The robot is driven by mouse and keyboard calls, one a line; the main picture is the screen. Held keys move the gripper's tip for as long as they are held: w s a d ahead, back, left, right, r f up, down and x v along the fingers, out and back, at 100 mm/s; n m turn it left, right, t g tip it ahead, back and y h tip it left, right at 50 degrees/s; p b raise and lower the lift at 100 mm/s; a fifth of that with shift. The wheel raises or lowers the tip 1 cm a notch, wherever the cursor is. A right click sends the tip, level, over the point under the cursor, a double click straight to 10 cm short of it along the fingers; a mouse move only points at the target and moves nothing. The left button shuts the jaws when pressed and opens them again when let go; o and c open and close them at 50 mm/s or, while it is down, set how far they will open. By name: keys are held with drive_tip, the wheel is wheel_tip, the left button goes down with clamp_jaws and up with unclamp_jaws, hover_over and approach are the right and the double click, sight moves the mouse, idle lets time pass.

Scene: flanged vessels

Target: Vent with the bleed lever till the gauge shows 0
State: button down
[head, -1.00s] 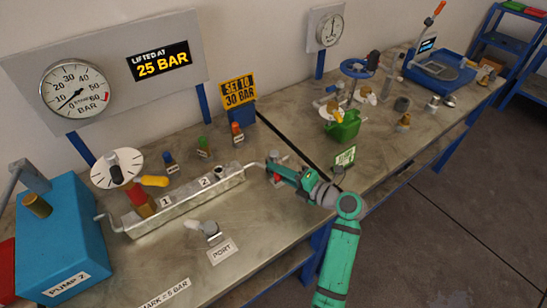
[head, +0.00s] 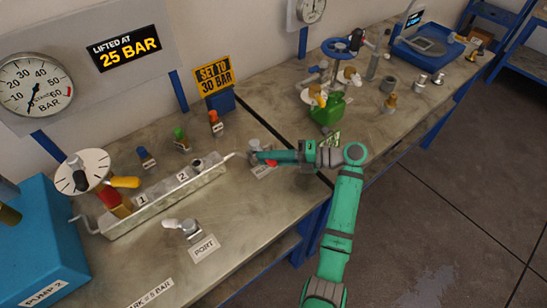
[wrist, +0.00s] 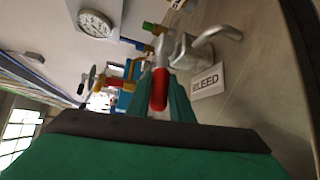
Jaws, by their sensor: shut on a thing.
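The bleed lever is a small red handle (head: 271,163) on a metal valve at the right end of the manifold. It also shows in the wrist view (wrist: 160,88), between my fingers. My gripper (head: 262,157) is shut on this red lever; in the wrist view its green fingers (wrist: 164,100) close on both sides of it. The BLEED label (wrist: 208,80) lies beside the valve. The large gauge (head: 35,87) on the back panel has its needle pointing low left, at or close to 0; the exact reading is too small to tell.
The manifold (head: 165,200), with parts marked 1 and 2, stands left of my gripper. A white dial (head: 83,171), a PORT valve (head: 187,228) and the blue pump (head: 40,240) are further left.

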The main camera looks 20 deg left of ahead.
drive_tip(key=shift+w, duration=0.1)
drive_tip(key=c, duration=1.6)
unclamp_jaws()
drive_tip(key=shift+a, duration=0.1)
drive_tip(key=v, duration=1.1)
drive_tip(key=shift+f, duration=0.1)
drive_tip(key=shift+a, duration=0.1)
